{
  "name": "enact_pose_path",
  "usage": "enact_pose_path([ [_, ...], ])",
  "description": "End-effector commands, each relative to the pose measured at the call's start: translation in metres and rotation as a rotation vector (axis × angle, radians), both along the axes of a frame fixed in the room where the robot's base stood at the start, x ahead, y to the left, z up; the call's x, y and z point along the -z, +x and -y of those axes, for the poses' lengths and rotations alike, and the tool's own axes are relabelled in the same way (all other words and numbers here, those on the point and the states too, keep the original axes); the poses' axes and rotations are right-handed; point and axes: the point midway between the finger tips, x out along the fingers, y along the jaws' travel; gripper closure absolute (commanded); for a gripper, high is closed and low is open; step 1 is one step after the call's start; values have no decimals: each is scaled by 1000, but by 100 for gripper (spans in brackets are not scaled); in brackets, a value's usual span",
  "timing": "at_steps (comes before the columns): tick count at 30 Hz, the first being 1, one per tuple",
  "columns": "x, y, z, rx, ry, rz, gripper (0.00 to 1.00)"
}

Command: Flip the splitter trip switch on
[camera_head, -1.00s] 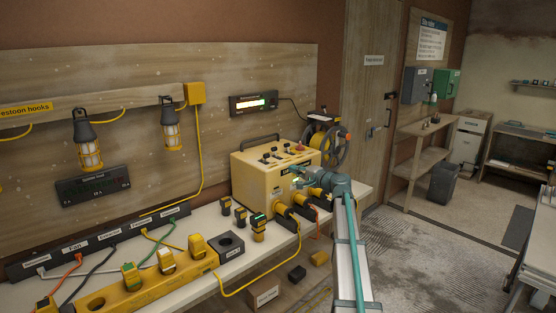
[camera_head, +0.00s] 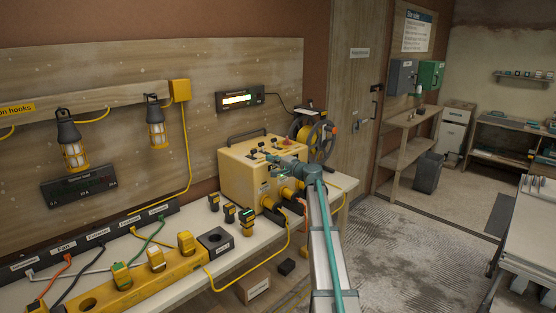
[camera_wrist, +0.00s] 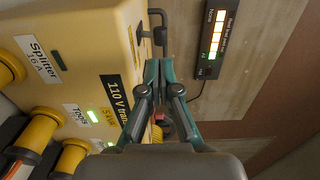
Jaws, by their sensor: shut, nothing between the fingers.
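The yellow transformer box (camera_head: 235,178) stands on the bench with several small dark switches (camera_head: 262,149) on its top. They are too small to tell which is the splitter trip or how each is set. In the wrist view the box side (camera_wrist: 90,50) carries a "Splitter 16 A" label (camera_wrist: 42,58) beside a dark, unlit indicator (camera_wrist: 58,54). The "Tools" indicator (camera_wrist: 92,116) glows green. My gripper (camera_head: 270,158) is at the box's upper front edge. In the wrist view its fingertips (camera_wrist: 160,66) are together and empty; contact with a switch cannot be told.
A black carry handle (camera_head: 247,134) rises behind the switches, and a cable reel (camera_head: 320,138) stands right of the box. Yellow plugs and cables (camera_head: 278,205) leave the box front. A lit wall display (camera_head: 239,99) hangs above.

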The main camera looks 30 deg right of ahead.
Motion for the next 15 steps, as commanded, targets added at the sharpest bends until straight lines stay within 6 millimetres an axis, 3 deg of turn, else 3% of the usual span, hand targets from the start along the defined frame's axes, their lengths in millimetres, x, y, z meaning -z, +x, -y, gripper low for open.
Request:
enact_pose_path([
  [1,-4,14,-3,-2,1,-1,100],
  [6,-3,42,-12,-1,0,-2,100],
  [15,0,70,-21,0,1,0,100],
])
